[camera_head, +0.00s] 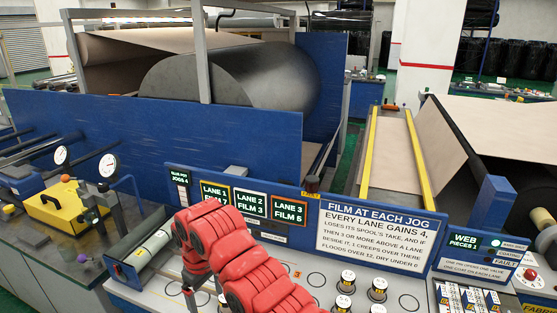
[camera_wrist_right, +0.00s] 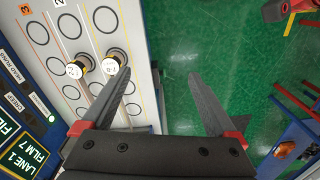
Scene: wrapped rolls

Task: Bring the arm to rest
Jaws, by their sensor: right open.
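My right arm (camera_head: 240,262), red and jointed, reaches in from the bottom of the head view and bends down over the white panel with its printed circles. My right gripper (camera_wrist_right: 161,75) is open in the right wrist view, with nothing between its two dark fingers. One finger overlaps the panel's edge in the picture, and the other is over green floor. In the head view the arm largely hides the gripper. Two small spools with white labelled tops, one (camera_wrist_right: 76,68) and another (camera_wrist_right: 110,65), stand on the panel left of the fingers. My left gripper is not in view.
Behind the arm stand lane signs (camera_head: 250,204) reading film 7, 3 and 5, and a large white sign (camera_head: 374,228). Several labelled spools (camera_head: 377,288) stand right of the arm. A yellow box (camera_head: 62,207) is at left. Green floor (camera_wrist_right: 165,30) lies beyond the panel edge.

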